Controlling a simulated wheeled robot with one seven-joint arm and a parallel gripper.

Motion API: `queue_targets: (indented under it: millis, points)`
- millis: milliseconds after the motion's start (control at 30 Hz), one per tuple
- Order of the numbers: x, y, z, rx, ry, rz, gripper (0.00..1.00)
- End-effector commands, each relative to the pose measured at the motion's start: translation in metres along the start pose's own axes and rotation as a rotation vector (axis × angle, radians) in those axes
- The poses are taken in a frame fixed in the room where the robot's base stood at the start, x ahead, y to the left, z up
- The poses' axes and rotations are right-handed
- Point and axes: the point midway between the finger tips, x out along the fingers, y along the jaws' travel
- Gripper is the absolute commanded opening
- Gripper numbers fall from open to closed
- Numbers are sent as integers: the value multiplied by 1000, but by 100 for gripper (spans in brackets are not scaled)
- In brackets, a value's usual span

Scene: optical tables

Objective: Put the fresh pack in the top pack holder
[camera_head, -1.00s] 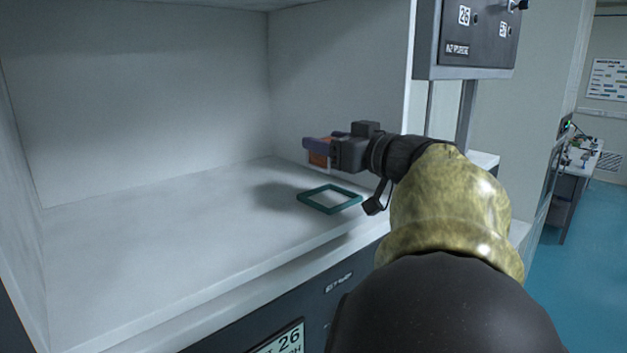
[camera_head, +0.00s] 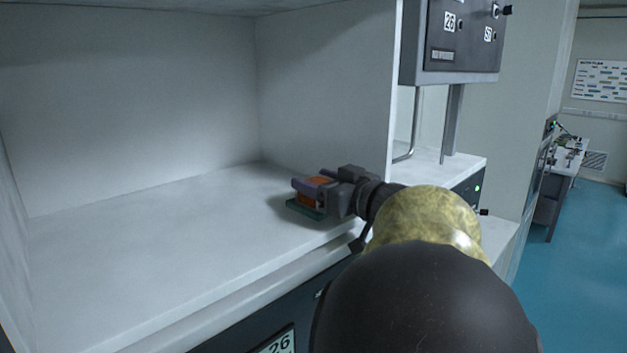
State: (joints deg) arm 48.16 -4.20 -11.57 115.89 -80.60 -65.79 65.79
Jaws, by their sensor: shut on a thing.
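The pack (camera_head: 315,192), orange with a purple-grey part along its far side, is between the jaws of my gripper (camera_head: 318,190). My gripper is shut on it, low over the white shelf. The teal square frame (camera_head: 297,207), which looks like the holder, lies on the shelf near its front right. The pack is right over or in this frame; I cannot tell whether it touches the bottom. The pack and my gripper hide most of the frame.
The white shelf (camera_head: 130,255) is otherwise bare, with free room to the left. A white side wall (camera_head: 325,90) stands close behind and right of my gripper. A dark control box (camera_head: 462,40) hangs at the upper right, above a side counter (camera_head: 435,165).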

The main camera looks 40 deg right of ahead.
Motion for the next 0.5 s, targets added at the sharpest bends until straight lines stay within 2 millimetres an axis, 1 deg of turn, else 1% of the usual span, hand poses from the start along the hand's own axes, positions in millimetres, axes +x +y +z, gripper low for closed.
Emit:
queue_targets:
  millis: [200,233,300,333,500]
  points:
    - [0,0,3,0,1,0,30]
    - [0,0,3,0,0,0,62]
    - [0,0,2,0,0,0,76]
    - [0,0,2,0,0,0,78]
    - [0,0,2,0,0,0,78]
